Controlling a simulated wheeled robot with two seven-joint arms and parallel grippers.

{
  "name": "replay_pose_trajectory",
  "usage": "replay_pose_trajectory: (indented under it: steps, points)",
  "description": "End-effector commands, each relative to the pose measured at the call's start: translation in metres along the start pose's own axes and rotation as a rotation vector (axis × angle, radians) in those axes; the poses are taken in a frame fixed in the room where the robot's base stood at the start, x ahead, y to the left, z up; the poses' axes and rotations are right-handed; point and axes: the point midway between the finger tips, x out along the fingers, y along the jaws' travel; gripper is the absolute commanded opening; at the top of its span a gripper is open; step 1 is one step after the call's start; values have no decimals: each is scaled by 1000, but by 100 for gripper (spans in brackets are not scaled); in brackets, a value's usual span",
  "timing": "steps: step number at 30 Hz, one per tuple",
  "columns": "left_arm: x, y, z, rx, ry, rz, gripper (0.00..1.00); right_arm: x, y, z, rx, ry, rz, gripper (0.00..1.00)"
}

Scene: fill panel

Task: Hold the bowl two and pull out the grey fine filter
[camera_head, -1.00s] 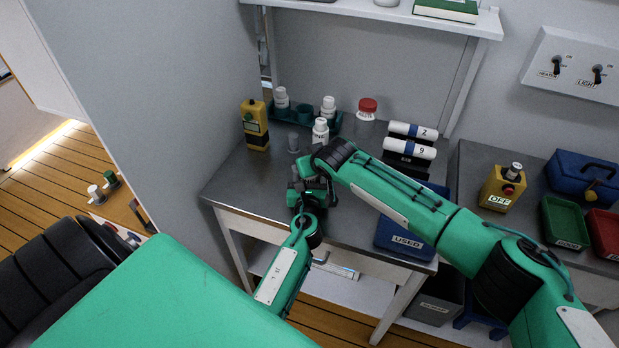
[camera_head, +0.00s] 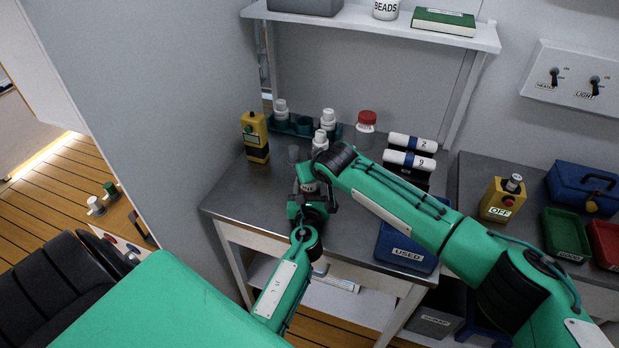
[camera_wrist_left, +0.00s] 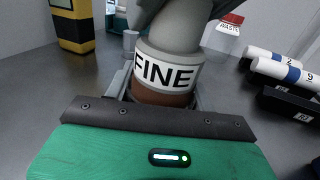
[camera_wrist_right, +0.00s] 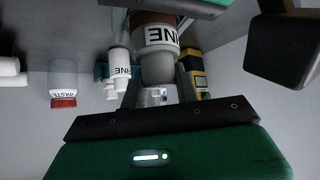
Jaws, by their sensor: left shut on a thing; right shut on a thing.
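A grey filter (camera_wrist_left: 170,62) with a white FINE label stands upright on a brown lower part (camera_wrist_left: 163,98) in the left wrist view. The brown part may be bowl two; no number shows on it. My left gripper (camera_head: 312,207) is shut on the brown part from below. My right gripper (camera_head: 308,184) is shut on the filter's grey end, above the label. The right wrist view shows the same filter (camera_wrist_right: 158,68) upside down, its label beside the brown part. No gap shows between the two. In the head view, my arms mostly hide the pair.
Behind are small white bottles in a green rack (camera_head: 303,126), a yellow device (camera_head: 255,138) and a red-lidded waste jar (camera_head: 366,128). White cylinders marked 2 and 9 (camera_head: 409,160) and a blue USED bin (camera_head: 407,250) are to the right. The worktop's left front (camera_head: 240,195) is clear.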

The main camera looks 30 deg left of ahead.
Motion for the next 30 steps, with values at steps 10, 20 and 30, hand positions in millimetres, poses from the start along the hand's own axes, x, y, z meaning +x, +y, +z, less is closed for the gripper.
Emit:
replay_pose_trajectory:
  steps: [10,20,30]
  points:
    - [0,1,-1,1,1,2,30,-47,-1,-48,-2,2,0,0]
    - [0,1,-1,1,1,1,30,-56,-1,-56,-2,1,0,0]
    - [0,1,-1,1,1,1,80,-56,-1,-56,-2,1,0,0]
